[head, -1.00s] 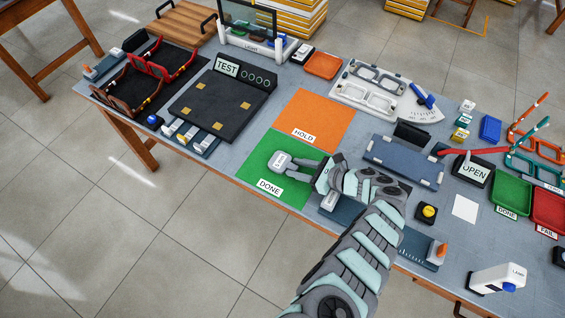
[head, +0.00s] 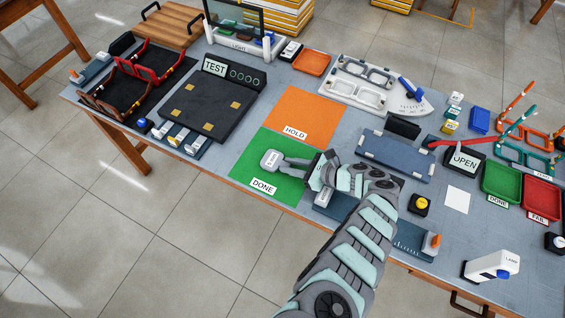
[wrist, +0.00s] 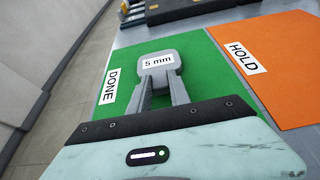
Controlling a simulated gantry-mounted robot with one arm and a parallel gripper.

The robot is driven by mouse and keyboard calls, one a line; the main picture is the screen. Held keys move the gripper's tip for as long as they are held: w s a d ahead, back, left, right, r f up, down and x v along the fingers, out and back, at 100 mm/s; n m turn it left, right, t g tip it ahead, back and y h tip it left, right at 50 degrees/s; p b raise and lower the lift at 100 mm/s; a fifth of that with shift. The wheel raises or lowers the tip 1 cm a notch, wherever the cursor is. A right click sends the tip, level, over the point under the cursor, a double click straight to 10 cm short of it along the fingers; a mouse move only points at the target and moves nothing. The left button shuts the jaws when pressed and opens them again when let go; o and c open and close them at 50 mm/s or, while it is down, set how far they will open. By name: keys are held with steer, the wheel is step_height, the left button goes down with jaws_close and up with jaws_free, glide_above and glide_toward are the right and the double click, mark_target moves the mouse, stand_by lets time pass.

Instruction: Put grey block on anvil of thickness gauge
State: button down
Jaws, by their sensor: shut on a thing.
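The grey block (head: 270,157) carries a white "5 mm" label, clear in the wrist view (wrist: 158,52). My gripper (head: 286,163) is shut on it, with the two grey fingers (wrist: 162,82) at its near part. Block and fingers are over the green DONE mat (head: 244,171); I cannot tell whether the block touches the mat. A blue-based device with a ruler scale and orange knob (head: 432,243) is partly hidden behind my arm. A white board with a fan scale and blue pointer (head: 411,90) stands further back. I cannot tell which is the thickness gauge.
The orange HOLD mat (head: 310,107) lies behind the green one. The dark TEST board (head: 205,108) is to the left. A blue-grey tray (head: 397,158) and a yellow-button box (head: 419,203) are right of my gripper. Bare table shows around the white card (head: 457,200).

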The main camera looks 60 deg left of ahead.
step_height(320, 180, up, 20)
steer(key=p, duration=0.7)
